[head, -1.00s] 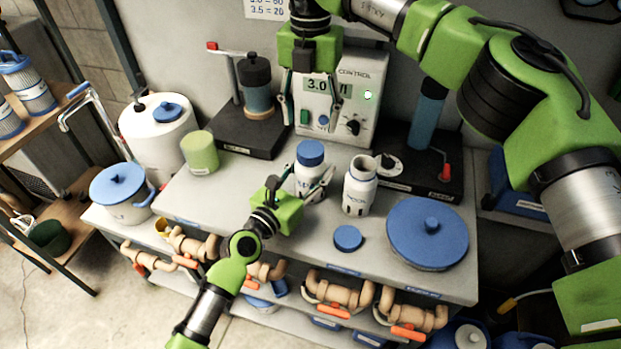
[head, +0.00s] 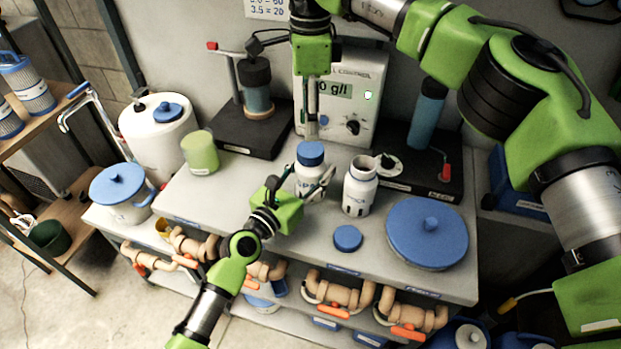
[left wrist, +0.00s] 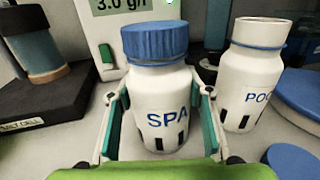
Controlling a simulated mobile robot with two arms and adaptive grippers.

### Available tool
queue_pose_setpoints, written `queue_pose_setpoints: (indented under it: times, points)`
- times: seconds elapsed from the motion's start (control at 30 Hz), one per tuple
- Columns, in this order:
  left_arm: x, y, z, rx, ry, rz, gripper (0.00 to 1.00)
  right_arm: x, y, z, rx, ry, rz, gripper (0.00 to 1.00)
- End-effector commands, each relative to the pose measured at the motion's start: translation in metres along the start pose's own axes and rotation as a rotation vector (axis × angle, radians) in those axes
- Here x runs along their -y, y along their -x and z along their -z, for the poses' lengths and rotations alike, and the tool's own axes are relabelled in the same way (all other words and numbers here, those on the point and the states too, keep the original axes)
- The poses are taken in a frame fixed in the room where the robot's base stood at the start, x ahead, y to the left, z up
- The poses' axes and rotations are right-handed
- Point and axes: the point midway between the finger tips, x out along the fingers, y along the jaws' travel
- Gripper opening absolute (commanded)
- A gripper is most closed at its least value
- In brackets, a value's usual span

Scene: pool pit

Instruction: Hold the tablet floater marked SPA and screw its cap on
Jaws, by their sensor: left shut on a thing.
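The white tablet floater marked SPA (left wrist: 160,112) stands upright on the bench. It also shows in the head view (head: 310,184). A ribbed blue cap (left wrist: 154,42) sits level on its neck; I cannot tell how tight it is. My left gripper (head: 316,188) is shut around the floater's body, one finger on each side. My right gripper (head: 311,132) hangs pointing down above the blue cap, apart from it. Its fingers line up one behind the other, so their gap is hidden.
A second white floater (head: 358,192), open-topped and marked POO in part, stands close on the right. A control box (head: 345,95) stands behind. A green cup (head: 200,153) is left.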

Motion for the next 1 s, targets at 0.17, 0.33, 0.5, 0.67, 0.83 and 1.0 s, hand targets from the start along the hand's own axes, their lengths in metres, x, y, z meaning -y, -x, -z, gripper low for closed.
queue_pose_setpoints:
  times: [0.17, 0.33, 0.5, 0.67, 0.83, 1.0]
  points:
    - [0.0, 0.0, 0.001, -0.001, 0.0, 0.0, 0.0, 0.0, 0.0, 0.0, 0.0, 0.249, 0.0, 0.54]
    - [0.0, 0.0, 0.001, -0.001, 0.0, 0.0, 0.0, 0.0, 0.0, 0.0, 0.0, 0.377, 0.0, 0.54]
    - [0.0, 0.0, 0.001, -0.001, 0.0, 0.0, 0.0, 0.0, 0.0, 0.0, 0.0, 0.409, 0.0, 0.54]
    - [0.0, 0.0, 0.001, -0.001, 0.0, 0.0, 0.0, 0.0, 0.0, 0.0, 0.0, 0.408, 0.0, 0.54]
    - [0.0, 0.0, 0.001, -0.001, 0.0, 0.0, 0.0, 0.0, -0.004, 0.0, 0.0, 0.407, -0.001, 0.54]
    - [0.0, 0.0, 0.001, -0.001, 0.0, 0.0, 0.0, -0.001, -0.025, 0.001, -0.001, 0.406, -0.003, 0.54]
